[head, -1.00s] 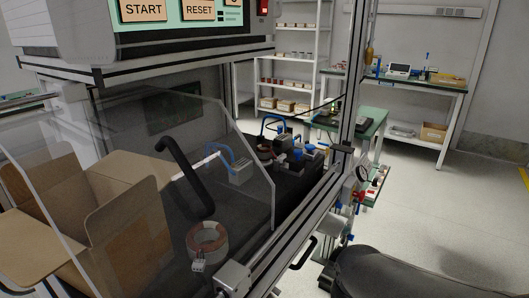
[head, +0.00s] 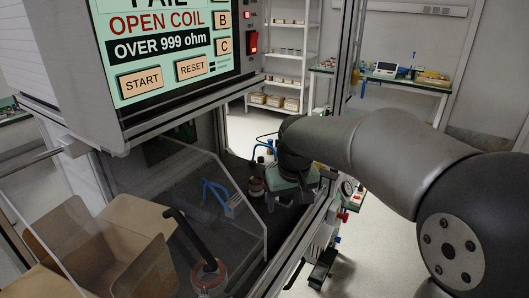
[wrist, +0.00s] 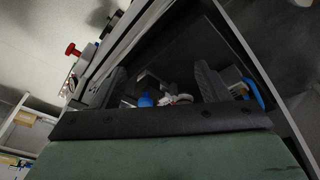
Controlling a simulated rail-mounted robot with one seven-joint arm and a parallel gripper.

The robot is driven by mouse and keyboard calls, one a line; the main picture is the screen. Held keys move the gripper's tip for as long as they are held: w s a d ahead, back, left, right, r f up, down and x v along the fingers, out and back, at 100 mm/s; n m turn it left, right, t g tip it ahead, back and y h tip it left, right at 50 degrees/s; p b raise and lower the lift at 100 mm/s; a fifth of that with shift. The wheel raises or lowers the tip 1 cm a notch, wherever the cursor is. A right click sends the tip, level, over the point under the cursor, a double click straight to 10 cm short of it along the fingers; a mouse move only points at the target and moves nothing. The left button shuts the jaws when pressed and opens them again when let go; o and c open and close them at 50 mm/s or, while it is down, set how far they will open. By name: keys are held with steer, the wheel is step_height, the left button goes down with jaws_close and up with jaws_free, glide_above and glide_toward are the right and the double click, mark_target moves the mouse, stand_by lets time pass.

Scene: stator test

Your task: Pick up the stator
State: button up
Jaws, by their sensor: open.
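One copper-wound stator ring (head: 209,277) stands at the lower middle of the head view, behind the clear guard and beside its black handle. A second copper-coloured ring (head: 257,187), likely another stator, sits deeper on the dark bench, just left of my gripper. In the wrist view my gripper (wrist: 160,82) is open, with its two dark fingers apart. A blue part (wrist: 145,100) and white-and-red wires show between and below the fingers. No stator is clear in the wrist view. My arm hides part of the bench in the head view.
A tester screen (head: 168,48) reads OPEN COIL, OVER 999 ohm. A clear guard panel (head: 190,215) and black handle (head: 190,237) stand in front. An open cardboard box (head: 130,215) is at left. A metal rail (head: 300,228) runs along the bench's right edge.

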steer(key=n+t+y+p, duration=0.1)
steer(key=p, duration=0.3)
glide_toward(257, 180)
steer(key=shift+s+f+p+x, duration=0.15)
steer(key=shift+p+x, duration=0.45)
steer(key=shift+x, duration=0.7)
steer(key=shift+s+p+x, duration=0.3)
steer(key=shift+p+x, duration=0.3)
steer(key=shift+x, duration=0.7)
steer(key=shift+s+f+p+x, duration=0.15)
steer(key=shift+p+x, duration=0.45)
steer(key=shift+x, duration=0.7)
steer(key=shift+a+r, duration=0.1)
steer(key=c, duration=1.1)
